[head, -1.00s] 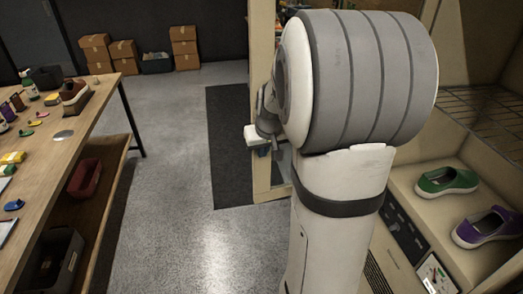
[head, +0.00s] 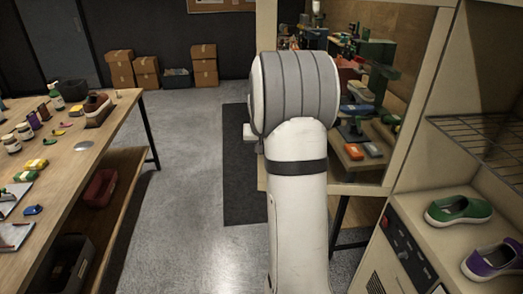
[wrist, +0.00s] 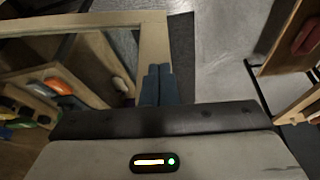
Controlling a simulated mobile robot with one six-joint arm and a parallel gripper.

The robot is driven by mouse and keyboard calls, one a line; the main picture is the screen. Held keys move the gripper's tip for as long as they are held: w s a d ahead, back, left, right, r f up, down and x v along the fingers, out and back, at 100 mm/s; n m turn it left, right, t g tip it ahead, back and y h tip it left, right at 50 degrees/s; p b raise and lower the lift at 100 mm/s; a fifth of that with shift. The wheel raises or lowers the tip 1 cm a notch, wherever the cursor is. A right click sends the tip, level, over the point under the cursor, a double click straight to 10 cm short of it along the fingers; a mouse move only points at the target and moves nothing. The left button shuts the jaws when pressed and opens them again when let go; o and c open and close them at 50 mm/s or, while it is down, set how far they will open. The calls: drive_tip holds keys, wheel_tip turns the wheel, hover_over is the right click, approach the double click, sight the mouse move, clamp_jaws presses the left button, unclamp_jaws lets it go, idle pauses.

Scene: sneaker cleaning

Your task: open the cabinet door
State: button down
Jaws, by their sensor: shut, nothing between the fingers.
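The cabinet (head: 405,205) is cream and stands at the right of the head view, its shoe compartment exposed. Its door (head: 440,75) appears as a cream frame around a clear pane, swung out from the cabinet and extending behind my arm. In the wrist view the door frame (wrist: 152,45) runs along the top and down beside my fingers. My gripper (wrist: 158,70) is shut and empty, its two blue-grey fingers together over or against the frame's edge; I cannot tell if they touch it. In the head view my arm hides the fingers and part of the door.
A green shoe (head: 459,210) and a purple shoe (head: 492,262) sit inside the cabinet, below a wire rack (head: 480,135). A wooden workbench (head: 85,150) with bottles and brushes stands at the left. Cardboard boxes (head: 145,72) are at the back. The floor between is clear.

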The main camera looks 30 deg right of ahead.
drive_tip(key=shift+d, duration=0.1)
drive_tip(key=shift+s, duration=0.15)
drive_tip(key=s+a+r+b, duration=0.3)
drive_tip(key=s+a+r, duration=0.1)
drive_tip(key=r, duration=0.5)
drive_tip(key=shift+s+a+r+b, duration=0.15)
drive_tip(key=shift+s+a+b, duration=0.25)
drive_tip(key=shift+s, duration=0.5)
drive_tip(key=s+a+f+n+y, duration=0.1)
drive_tip(key=s+a+f+n, duration=0.2)
drive_tip(key=s+a, duration=0.8)
drive_tip(key=s+a+f+n+y, duration=0.1)
drive_tip(key=s+a+f+n, duration=0.2)
drive_tip(key=s+a, duration=0.8)
drive_tip(key=shift+s+f, duration=0.35)
drive_tip(key=shift+s, duration=0.4)
drive_tip(key=shift+d, duration=0.15)
